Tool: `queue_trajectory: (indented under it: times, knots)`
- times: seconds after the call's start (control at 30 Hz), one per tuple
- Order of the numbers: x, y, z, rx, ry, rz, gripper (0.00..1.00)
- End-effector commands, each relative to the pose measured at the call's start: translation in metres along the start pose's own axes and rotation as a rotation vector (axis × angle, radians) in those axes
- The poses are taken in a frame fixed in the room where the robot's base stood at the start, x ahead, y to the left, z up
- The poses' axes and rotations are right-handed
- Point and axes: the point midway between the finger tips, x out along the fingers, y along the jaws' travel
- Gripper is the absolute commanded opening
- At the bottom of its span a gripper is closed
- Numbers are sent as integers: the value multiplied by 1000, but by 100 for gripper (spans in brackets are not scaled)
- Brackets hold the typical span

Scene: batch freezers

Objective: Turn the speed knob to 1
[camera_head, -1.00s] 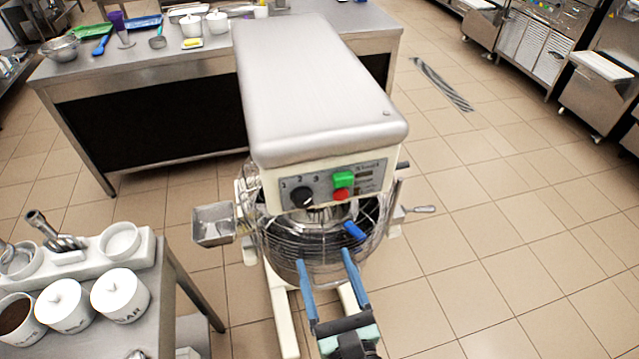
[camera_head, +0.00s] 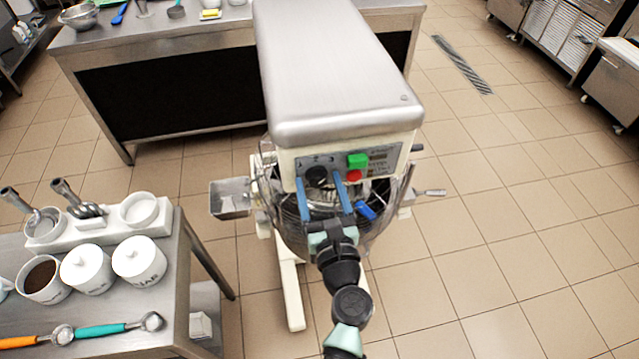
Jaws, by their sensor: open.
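The speed knob (camera_head: 317,176) is a round black dial on the grey control panel of the mixer (camera_head: 345,110). Where its pointer stands is too small to tell. The panel also bears a green button (camera_head: 357,160) and a red button (camera_head: 354,176). My gripper (camera_head: 318,180) is open, with its two blue fingers pointing up at the panel. In the picture one finger lies left of the knob and the other right of it. Whether the fingers touch the panel or knob I cannot tell. The finger tips partly cover the panel's markings.
Below the panel are the wire guard and bowl (camera_head: 290,225), with a blue handle (camera_head: 366,211). A metal chute (camera_head: 231,197) sticks out left. A side table (camera_head: 190,300) with white canisters (camera_head: 139,260) stands at lower left.

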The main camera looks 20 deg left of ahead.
Motion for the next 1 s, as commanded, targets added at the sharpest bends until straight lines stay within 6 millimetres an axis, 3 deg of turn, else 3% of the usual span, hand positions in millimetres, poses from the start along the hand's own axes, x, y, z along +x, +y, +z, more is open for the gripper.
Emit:
queue_trajectory:
  times: [0.27,0.7,1.0]
  knots:
    - [2,0,0,0,0,1,74]
    - [2,0,0,0,0,1,0]
    - [2,0,-1,-39,-1,1,0]
